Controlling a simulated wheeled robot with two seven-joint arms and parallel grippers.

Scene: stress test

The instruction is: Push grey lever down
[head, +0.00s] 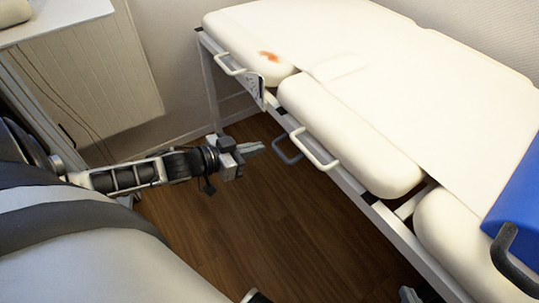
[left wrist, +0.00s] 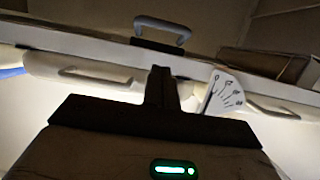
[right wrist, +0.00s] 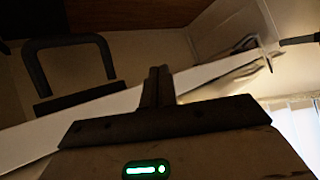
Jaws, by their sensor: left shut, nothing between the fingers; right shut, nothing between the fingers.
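The grey lever (head: 287,149) is a loop-shaped handle at the side of the cream treatment table (head: 430,95), left of a white handle (head: 315,150). It also shows in the left wrist view (left wrist: 162,27), beyond my fingertips and apart from them. My left gripper (head: 258,147) is shut and empty, a short gap left of the lever. Its closed fingers show in the left wrist view (left wrist: 160,73). My right gripper (right wrist: 158,72) is shut and empty in the right wrist view. A dark loop handle (right wrist: 70,48) stands left of its fingertips, apart from them.
A marked plate (head: 256,90) and another white handle (head: 229,66) are on the table's side. A blue object (head: 518,205) and a dark curved bar (head: 504,247) are at the right. The wooden floor (head: 205,235) beside the table is clear.

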